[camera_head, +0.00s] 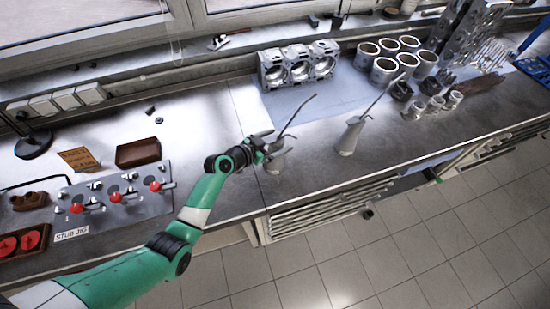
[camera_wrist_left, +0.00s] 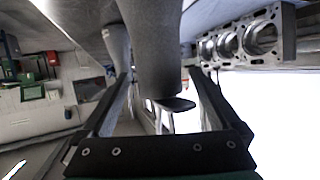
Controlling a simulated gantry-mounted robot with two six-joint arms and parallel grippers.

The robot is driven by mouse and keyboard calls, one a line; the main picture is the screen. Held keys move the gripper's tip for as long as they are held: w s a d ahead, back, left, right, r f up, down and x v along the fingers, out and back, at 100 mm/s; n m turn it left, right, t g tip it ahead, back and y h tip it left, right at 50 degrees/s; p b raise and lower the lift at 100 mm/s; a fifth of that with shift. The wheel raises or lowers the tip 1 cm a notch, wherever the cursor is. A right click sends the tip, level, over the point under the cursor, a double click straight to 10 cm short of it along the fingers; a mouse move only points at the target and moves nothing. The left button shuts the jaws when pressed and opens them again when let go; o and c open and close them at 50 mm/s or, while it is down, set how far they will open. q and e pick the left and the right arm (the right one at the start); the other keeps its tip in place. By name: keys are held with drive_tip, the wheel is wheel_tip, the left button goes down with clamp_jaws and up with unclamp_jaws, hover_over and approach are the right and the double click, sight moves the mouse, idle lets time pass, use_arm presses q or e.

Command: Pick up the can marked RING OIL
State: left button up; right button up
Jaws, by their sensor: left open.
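Two grey long-spouted oil cans stand upright on the metal bench. The nearer, left can (camera_head: 276,162) is at my left gripper (camera_head: 262,146), and the other can (camera_head: 349,137) stands to its right near the bench edge. No RING OIL marking is readable on either. In the left wrist view, a grey can body (camera_wrist_left: 155,45) fills the space between the open fingers of my left gripper (camera_wrist_left: 158,78). The second can (camera_wrist_left: 117,45) shows beside the left finger. I cannot tell whether the fingers touch the can. My right gripper is not in view.
An engine block (camera_head: 299,64) lies behind the cans on a pale mat (camera_head: 320,97). Cylinder liners (camera_head: 384,70) and small pistons (camera_head: 436,104) are to the right. A stub jig with red knobs (camera_head: 116,197) is at left. Bare bench lies between the cans.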

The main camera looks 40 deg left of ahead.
use_arm(q)
clamp_jaws()
idle(0.5)
drive_tip(key=shift+r, duration=0.1)
